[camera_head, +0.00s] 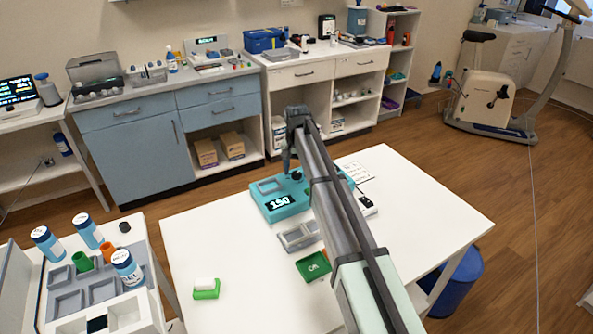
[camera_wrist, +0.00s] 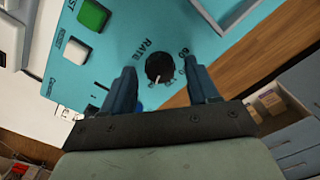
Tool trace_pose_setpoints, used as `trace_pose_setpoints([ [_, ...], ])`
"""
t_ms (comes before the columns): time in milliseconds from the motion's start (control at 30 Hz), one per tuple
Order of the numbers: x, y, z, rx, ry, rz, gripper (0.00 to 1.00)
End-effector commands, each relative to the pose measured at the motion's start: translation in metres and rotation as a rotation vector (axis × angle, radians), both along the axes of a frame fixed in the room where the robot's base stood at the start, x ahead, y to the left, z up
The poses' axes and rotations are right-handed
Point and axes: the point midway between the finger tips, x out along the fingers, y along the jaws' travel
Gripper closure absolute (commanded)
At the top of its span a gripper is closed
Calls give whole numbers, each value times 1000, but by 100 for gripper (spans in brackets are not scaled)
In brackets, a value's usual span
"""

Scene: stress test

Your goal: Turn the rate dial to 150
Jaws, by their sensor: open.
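The teal device (camera_head: 277,207) sits on the white table, and its dark display (camera_head: 280,203) appears to read 150. Its black rate dial (camera_wrist: 159,67) is beside the word RATE in the wrist view, with its white mark toward the bottom of the picture. The dial also shows in the head view (camera_head: 297,175). My gripper (camera_wrist: 160,70) is open, with one finger on each side of the dial and visible gaps between. Some scale numbers near the dial are partly hidden by the right finger.
A green button (camera_wrist: 93,15) and a white button (camera_wrist: 76,51) are on the device panel. A grey tray (camera_head: 299,237), a green tray (camera_head: 313,265) and a green-and-white item (camera_head: 206,288) lie on the table. The table's front left is mostly clear.

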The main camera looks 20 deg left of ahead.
Motion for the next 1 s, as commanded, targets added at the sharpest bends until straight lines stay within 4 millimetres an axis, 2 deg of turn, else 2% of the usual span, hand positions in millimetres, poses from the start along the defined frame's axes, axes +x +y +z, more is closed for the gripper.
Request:
trace_pose_setpoints([
  [600, 1, 1, 108, 1, -2, 0, 41],
  [800, 1, 0, 127, 1, -2, 0, 41],
  [1000, 0, 0, 132, 0, 0, 0, 41],
])
